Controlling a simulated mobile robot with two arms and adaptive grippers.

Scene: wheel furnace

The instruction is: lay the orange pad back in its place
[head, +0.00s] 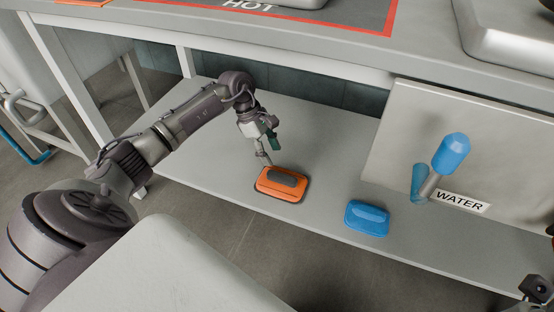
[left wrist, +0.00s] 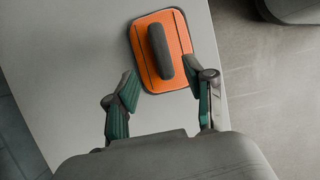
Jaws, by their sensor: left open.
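The orange pad (head: 281,186), with a dark grey grip on top, lies flat on the grey lower shelf (head: 225,135) near its front edge. My left gripper (head: 265,158) is just behind the pad in the head view. In the left wrist view, the orange pad (left wrist: 177,45) lies ahead of the open fingers of my left gripper (left wrist: 163,90). Nothing is between the fingers. A small part of my right arm shows at the lower right edge of the head view, its jaws unclear.
A blue pad (head: 367,218) lies on the shelf to the right. A panel labelled WATER (head: 460,201) with a blue-handled lever (head: 450,153) stands behind it. The worktop (head: 300,47) marked HOT overhangs the shelf. The shelf left of the orange pad is clear.

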